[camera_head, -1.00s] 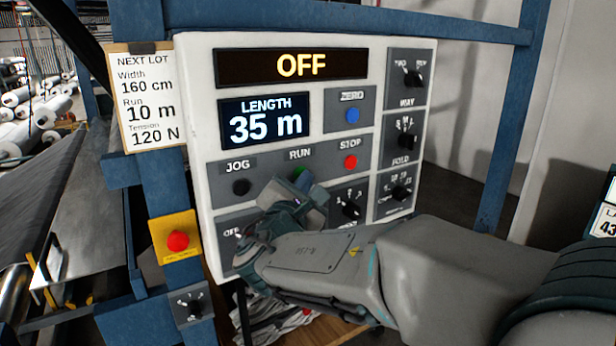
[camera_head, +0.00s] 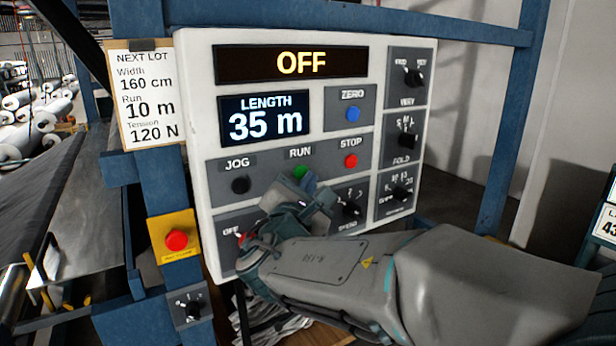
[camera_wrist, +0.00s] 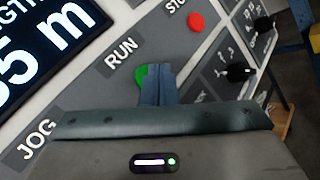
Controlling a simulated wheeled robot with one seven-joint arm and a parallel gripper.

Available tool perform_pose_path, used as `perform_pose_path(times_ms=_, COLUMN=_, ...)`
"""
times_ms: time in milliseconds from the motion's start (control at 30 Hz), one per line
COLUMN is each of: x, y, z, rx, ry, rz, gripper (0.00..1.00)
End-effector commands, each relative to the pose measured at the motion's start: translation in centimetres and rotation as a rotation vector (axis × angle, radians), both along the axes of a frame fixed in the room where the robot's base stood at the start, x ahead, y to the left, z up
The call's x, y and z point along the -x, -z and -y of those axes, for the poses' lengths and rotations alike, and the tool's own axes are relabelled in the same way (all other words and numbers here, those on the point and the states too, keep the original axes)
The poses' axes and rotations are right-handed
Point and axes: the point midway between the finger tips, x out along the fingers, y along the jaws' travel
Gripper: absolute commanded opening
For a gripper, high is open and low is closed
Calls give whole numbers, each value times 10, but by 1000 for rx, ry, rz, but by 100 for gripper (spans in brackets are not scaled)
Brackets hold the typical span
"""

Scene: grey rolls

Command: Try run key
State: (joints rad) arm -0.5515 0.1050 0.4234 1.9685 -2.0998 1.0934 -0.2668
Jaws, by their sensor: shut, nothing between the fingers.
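The control panel (camera_head: 305,135) stands upright and its top display (camera_head: 301,65) reads OFF. The green RUN button (camera_head: 300,172) sits between the black JOG button (camera_head: 240,185) and the red STOP button (camera_head: 350,160). My gripper (camera_head: 305,183) is shut and empty, just below the RUN button in the head view. In the wrist view, my gripper's fingertips (camera_wrist: 158,70) partly cover the green RUN button (camera_wrist: 141,77). I cannot tell whether they touch it. A selector marked OFF (camera_head: 238,236), at the panel's lower left, is partly hidden by my gripper.
The length display (camera_head: 264,118) reads 35 m, beside a blue ZERO button (camera_head: 352,114). A card (camera_head: 147,97) lists the lot: 160 cm, 10 m, 120 N. A red button on a yellow box (camera_head: 176,240) is at left. Several black knobs line the panel's right side.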

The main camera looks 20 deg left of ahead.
Motion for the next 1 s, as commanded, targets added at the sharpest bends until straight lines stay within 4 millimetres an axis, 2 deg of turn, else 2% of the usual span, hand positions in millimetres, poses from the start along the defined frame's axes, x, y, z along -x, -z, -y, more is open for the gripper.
perform_pose_path(times_ms=167, x=1, y=0, z=2, rx=0, ry=1, rz=1, gripper=0)
perform_pose_path(times_ms=700, x=31, y=0, z=37, rx=0, ry=1, rz=2, gripper=0)
perform_pose_path(times_ms=1000, x=32, y=0, z=38, rx=0, ry=1, rz=0, gripper=0)
